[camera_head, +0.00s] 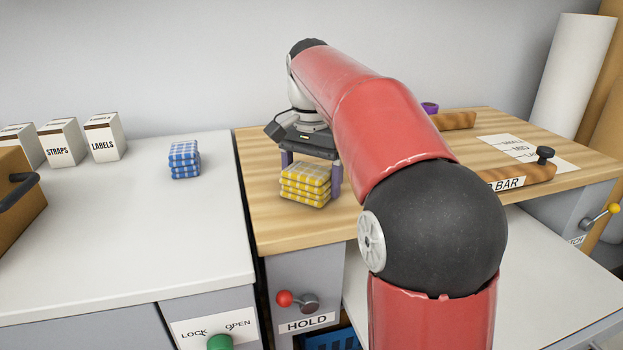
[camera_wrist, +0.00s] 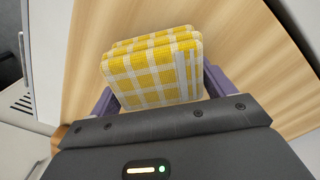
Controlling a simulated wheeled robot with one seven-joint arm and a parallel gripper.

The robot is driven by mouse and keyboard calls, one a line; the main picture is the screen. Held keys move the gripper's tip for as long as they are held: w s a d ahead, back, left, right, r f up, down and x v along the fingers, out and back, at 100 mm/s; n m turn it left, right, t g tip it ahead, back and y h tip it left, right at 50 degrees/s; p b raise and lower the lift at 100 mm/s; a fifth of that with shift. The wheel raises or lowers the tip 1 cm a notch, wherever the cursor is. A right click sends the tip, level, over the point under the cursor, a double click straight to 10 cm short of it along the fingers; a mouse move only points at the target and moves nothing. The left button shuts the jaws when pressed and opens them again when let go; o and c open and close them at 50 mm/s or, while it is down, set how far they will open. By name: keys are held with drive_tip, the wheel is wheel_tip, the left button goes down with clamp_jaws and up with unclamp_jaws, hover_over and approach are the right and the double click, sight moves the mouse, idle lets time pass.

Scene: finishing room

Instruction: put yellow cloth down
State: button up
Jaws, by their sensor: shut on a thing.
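The yellow cloth (camera_head: 305,185) is a folded stack in yellow and white checks. In the head view it is at the left part of the wooden worktop (camera_head: 265,222), upright and level. My gripper (camera_head: 311,175) comes down over it, with a purple finger at either side. In the wrist view the yellow cloth (camera_wrist: 155,72) sits between the two purple fingers of my gripper (camera_wrist: 158,95), which is shut on it. I cannot tell whether the cloth's underside touches the wood.
A blue checked cloth (camera_head: 184,160) lies on the white counter (camera_head: 120,230) at left, with white boxes (camera_head: 105,137) behind. A wooden bar (camera_head: 520,178) with a black knob and a paper sheet (camera_head: 528,150) lie on the worktop's right. A red-knobbed lever (camera_head: 297,300) is below its front edge.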

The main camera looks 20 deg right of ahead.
sight(319, 180)
drive_tip(key=shift+f, duration=0.15)
drive_tip(key=shift+f, duration=0.15)
drive_tip(key=o, duration=0.8)
drive_tip(key=shift+f+b, duration=0.1)
drive_tip(key=shift+b, duration=0.45)
